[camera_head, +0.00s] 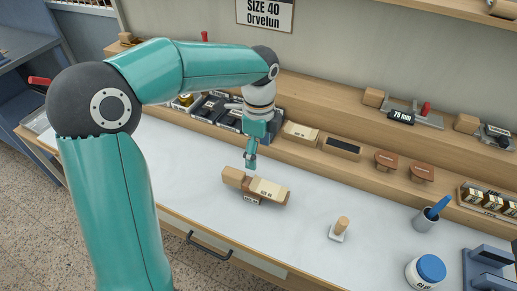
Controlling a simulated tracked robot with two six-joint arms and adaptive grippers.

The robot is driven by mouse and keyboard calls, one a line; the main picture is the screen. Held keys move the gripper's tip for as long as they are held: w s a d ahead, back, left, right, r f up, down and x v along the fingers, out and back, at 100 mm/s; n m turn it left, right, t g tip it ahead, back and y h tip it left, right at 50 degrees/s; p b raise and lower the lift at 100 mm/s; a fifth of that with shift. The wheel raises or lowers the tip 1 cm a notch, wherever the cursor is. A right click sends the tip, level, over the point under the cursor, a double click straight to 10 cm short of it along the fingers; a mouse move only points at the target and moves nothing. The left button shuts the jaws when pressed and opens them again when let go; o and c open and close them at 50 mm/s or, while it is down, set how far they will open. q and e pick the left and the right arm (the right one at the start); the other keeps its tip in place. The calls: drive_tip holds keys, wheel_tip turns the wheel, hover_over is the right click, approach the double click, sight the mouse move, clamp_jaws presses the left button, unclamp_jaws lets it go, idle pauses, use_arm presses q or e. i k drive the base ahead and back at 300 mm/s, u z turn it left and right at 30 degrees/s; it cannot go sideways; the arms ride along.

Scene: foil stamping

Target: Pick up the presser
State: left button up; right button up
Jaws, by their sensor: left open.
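A small upright tool with a wooden knob handle on a white base, which looks like the presser (340,229), stands on the white worktop right of the middle. My left gripper (251,160) points down, open and empty, just above and behind a wooden block with a cream labelled top (262,187). It is well to the left of the presser and apart from it. The block lies tilted on a small support on the worktop. My right gripper is not in view.
A blue-lidded white jar (426,271), a grey cup with a blue-handled tool (428,219) and a blue-grey fixture (487,268) stand at the right. A wooden shelf (370,133) with blocks and tools runs along the back. The worktop between the block and presser is clear.

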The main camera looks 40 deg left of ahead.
sight(337, 232)
drive_tip(key=k, duration=1)
